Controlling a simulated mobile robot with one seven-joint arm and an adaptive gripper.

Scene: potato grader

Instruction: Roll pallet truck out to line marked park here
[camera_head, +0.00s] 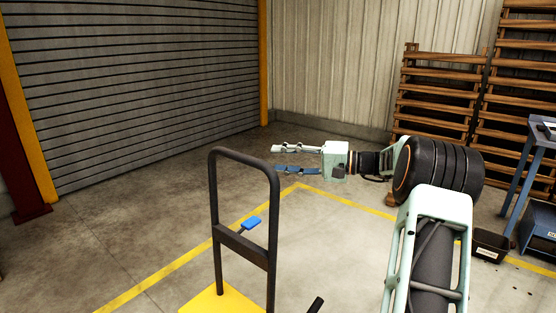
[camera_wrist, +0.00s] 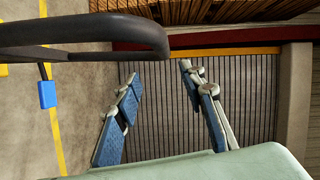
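The pallet truck stands at the lower middle of the head view, with a dark loop handle (camera_head: 246,160) upright above a yellow body (camera_head: 222,301). A small blue piece (camera_head: 251,222) sits by its crossbar; it also shows in the wrist view (camera_wrist: 47,94). My gripper (camera_head: 275,159) is open and empty, just right of the handle's top in the head view, fingers pointing left. In the wrist view the handle (camera_wrist: 90,38) crosses the upper left, beside my open fingers (camera_wrist: 157,75). I cannot tell the exact gap between them. No "park here" lettering is readable.
A yellow floor line (camera_head: 180,263) runs behind the truck and turns a corner at the middle. A roller shutter (camera_head: 140,80) closes the back left. Stacked wooden pallets (camera_head: 437,95), a blue table (camera_head: 530,165) and a black bin (camera_head: 490,245) stand right. Floor beyond the line is clear.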

